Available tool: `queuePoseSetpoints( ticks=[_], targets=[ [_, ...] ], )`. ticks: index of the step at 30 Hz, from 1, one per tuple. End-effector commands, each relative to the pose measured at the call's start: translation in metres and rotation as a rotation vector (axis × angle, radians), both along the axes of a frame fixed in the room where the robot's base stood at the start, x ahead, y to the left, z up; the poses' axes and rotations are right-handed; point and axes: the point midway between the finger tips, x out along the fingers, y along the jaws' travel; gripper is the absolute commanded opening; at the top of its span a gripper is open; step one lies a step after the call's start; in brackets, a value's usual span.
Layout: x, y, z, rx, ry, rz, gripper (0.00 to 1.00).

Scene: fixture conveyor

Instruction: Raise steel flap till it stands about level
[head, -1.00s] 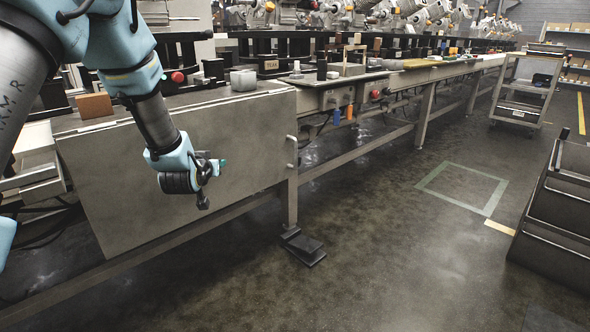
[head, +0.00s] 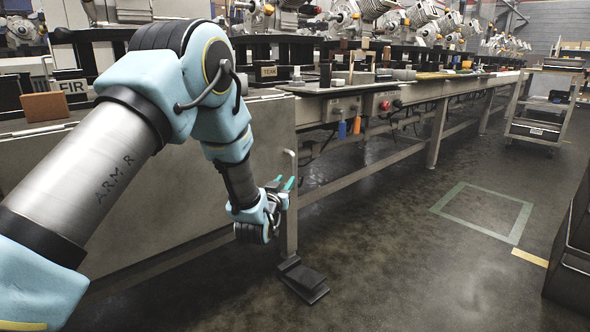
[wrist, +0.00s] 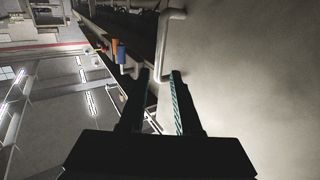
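The steel flap (head: 268,140) hangs down, close to upright, on the front of the conveyor bench. My arm hides its middle in the head view. It fills the right of the wrist view (wrist: 245,75). A thin bar handle (head: 291,165) stands at its right edge; in the wrist view the handle (wrist: 163,45) runs down toward my fingers. My gripper (head: 286,184) is at the handle's lower part, with its green-lined fingers apart. In the wrist view the handle lines up between the fingertips of my gripper (wrist: 160,75); I cannot tell whether they touch it.
A brown block (head: 45,106) sits on the bench top above the flap. A bench leg and a black foot pedal (head: 303,281) stand below the handle. Blue and orange tools (head: 342,130) hang to the right. The floor right of the bench is clear up to a cart (head: 540,110).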

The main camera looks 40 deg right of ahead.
Motion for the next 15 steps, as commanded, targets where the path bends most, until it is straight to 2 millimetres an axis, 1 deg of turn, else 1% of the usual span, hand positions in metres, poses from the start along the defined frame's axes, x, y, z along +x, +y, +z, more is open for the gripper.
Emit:
queuePoseSetpoints(
  ticks=[9, 15],
  targets=[
    [0.029, -0.049, -0.003, -0.003, -0.002, 0.001, 0.32],
    [0.044, -0.074, -0.002, -0.001, -0.001, 0.001, 0.32]
  ],
)
